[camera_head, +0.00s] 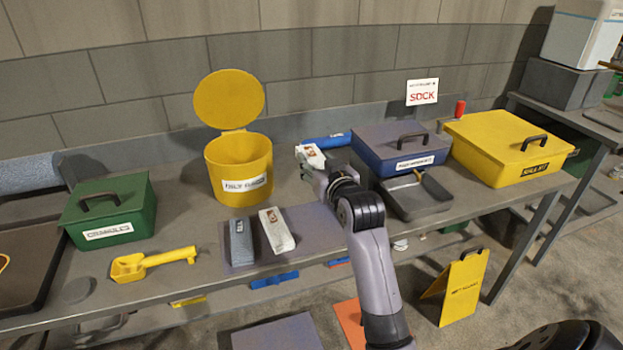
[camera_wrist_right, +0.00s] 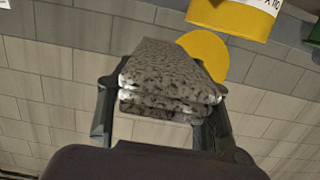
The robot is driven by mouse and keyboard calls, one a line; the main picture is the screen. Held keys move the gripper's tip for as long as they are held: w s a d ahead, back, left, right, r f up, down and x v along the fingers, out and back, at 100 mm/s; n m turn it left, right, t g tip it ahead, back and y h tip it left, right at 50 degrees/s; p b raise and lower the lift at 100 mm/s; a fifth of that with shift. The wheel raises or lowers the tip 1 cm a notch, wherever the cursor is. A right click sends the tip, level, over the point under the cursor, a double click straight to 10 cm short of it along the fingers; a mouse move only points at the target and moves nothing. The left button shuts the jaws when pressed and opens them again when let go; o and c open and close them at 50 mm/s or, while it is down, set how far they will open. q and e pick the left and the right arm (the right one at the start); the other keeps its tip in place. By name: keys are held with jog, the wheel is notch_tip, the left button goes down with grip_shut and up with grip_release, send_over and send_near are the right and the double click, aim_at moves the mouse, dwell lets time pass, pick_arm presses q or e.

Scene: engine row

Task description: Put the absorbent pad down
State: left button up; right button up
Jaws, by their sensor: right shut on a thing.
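My right gripper (camera_head: 316,172) reaches in over the back of the bench and is shut on the absorbent pad (camera_wrist_right: 170,75). In the right wrist view the pad is a folded, grey speckled bundle with whitish edges, between the two dark fingers. In the head view only a pale end of the pad (camera_head: 312,155) shows beyond the gripper; I cannot tell whether it touches the bench. A grey-purple mat (camera_head: 262,262) lies on the bench, bearing a grey folded piece (camera_head: 241,241) and a white packet (camera_head: 276,230). My left gripper is not in view.
A yellow bin (camera_head: 239,170) with raised lid stands left of my right gripper. A blue-grey case (camera_head: 400,150) and black dustpan (camera_head: 418,195) are right. A green box (camera_head: 107,212), yellow scoop (camera_head: 150,262) and yellow case (camera_head: 508,148) also occupy the bench (camera_head: 190,225).

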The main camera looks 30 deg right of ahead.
jog(key=shift+r, duration=0.55)
jog(key=s+a+f+n+y, duration=0.15)
jog(key=s+a+f, duration=0.25)
jog(key=s+a, duration=0.45)
jog(key=s+a+f+n+y, duration=0.15)
jog(key=s+a+f, duration=0.25)
jog(key=s+a, duration=0.45)
jog(key=s+a+f, duration=0.1)
jog(key=s+f, duration=0.1)
jog(key=s, duration=0.5)
jog(key=shift+a+f+t+y, duration=0.3)
jog(key=shift+a+f, duration=0.05)
jog(key=shift+f, duration=0.05)
jog(key=shift+w, duration=0.1)
